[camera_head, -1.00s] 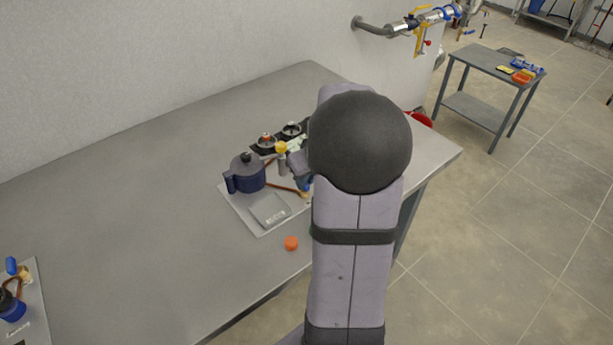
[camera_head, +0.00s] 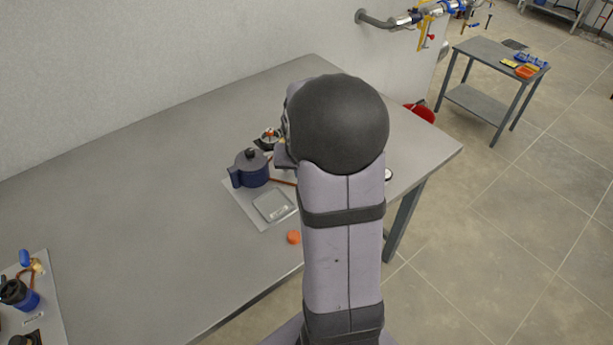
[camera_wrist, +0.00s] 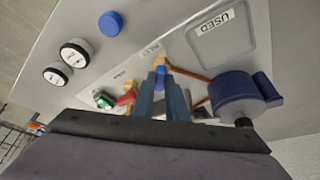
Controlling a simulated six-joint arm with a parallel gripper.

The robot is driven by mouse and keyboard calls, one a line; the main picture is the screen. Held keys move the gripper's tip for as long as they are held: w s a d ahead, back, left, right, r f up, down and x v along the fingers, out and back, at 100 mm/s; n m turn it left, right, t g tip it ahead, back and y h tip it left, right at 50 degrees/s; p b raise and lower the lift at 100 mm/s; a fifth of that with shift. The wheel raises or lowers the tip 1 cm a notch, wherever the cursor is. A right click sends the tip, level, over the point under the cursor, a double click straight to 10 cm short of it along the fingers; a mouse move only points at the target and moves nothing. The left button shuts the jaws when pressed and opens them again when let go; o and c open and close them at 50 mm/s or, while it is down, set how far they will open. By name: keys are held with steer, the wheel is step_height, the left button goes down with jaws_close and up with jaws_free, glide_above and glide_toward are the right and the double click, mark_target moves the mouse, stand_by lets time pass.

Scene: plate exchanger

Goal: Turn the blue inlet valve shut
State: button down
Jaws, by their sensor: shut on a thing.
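In the wrist view the inlet valve shows as a brass body (camera_wrist: 160,63) beside the INLET label, with copper pipe running right from it. My gripper (camera_wrist: 165,92) is at this valve, its two fingers shut on the blue handle, of which only a little shows between them. The handle's angle is hard to tell. A second brass valve with a red handle (camera_wrist: 127,98) stands just left of the fingers. In the head view my arm hides the valve and gripper.
A dark blue pot-like vessel (camera_head: 251,168) stands on the grey plate, near the USED tray (camera_head: 273,205). An orange cap (camera_head: 293,237) lies by the plate. Two gauges (camera_wrist: 74,53) and a blue cap (camera_wrist: 110,24) are left in the wrist view. The table's left middle is clear.

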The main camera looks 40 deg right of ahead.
steer(key=m+b, duration=0.1)
steer(key=b, duration=0.1)
steer(key=m+b, duration=0.1)
steer(key=m+g+h+b, duration=0.1)
steer(key=m+b, duration=0.1)
steer(key=shift+w+a+f+b, duration=0.1)
steer(key=shift+w+f+b, duration=0.2)
steer(key=m+b, duration=0.1)
steer(key=m+g, duration=0.1)
steer(key=shift+w+a+r+m+b, duration=0.1)
steer(key=shift+r+m+b, duration=0.05)
steer(key=shift+m+b, duration=0.2)
steer(key=shift+w+r+m+g+h+b, duration=0.15)
steer(key=shift+m+g+h+b, duration=0.3)
steer(key=shift+m, duration=0.9)
steer(key=shift+y, duration=0.25)
steer(key=c, duration=1.8)
jaws_free()
steer(key=shift+o, duration=0.2)
steer(key=v, duration=0.7)
steer(key=shift+r+b, duration=0.15)
steer(key=shift+b, duration=0.15)
